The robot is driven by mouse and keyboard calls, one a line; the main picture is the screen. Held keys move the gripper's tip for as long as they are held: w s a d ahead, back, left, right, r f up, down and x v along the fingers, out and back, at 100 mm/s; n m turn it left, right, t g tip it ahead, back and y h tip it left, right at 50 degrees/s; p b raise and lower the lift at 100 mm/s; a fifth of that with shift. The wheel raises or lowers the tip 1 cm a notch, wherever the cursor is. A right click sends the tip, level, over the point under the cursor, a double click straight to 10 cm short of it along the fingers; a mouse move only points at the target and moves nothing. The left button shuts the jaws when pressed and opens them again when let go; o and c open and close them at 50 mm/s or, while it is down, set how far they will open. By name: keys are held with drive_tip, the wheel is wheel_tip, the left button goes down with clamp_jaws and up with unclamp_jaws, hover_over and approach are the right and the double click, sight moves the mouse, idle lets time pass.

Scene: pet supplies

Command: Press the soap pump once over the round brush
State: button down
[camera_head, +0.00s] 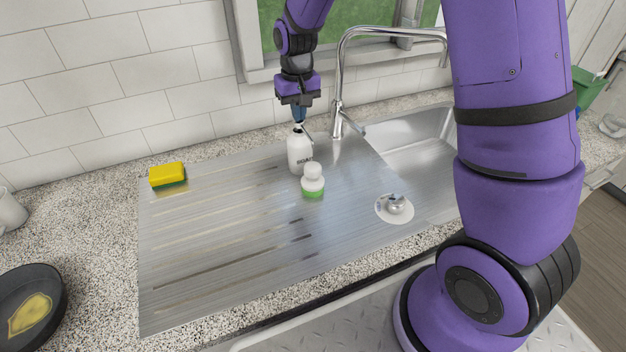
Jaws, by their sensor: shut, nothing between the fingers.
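The white soap bottle (300,150) stands upright on the steel drainboard, with dark lettering on its front. My gripper (299,118) points down right above it, shut and empty, with its fingertips at the pump head. The pump head is mostly hidden by the fingers, and I cannot tell whether it is pressed down. The round brush (313,180), with a white knob and a green-edged base, sits on the drainboard just in front of the bottle and slightly to the right.
A chrome faucet (341,80) rises close to the right of my gripper, beside the sink basin (420,140). A round drain plug (394,208) lies right of the brush. A yellow-green sponge (168,175) and a dark pan (28,300) are at left.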

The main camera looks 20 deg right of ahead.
drive_tip(key=shift+r, duration=0.1)
idle(0.3)
drive_tip(key=shift+r, duration=1.65)
wheel_tip(320, 180, up, 6)
drive_tip(key=shift+f, duration=0.1)
idle(0.6)
drive_tip(key=s+d+r+t, duration=0.3)
drive_tip(key=s+d+r, duration=0.1)
drive_tip(key=s+r, duration=0.9)
drive_tip(key=s+d+t, duration=0.2)
drive_tip(key=s+d, duration=0.1)
drive_tip(key=s, duration=1.5)
drive_tip(key=shift+r, duration=0.3)
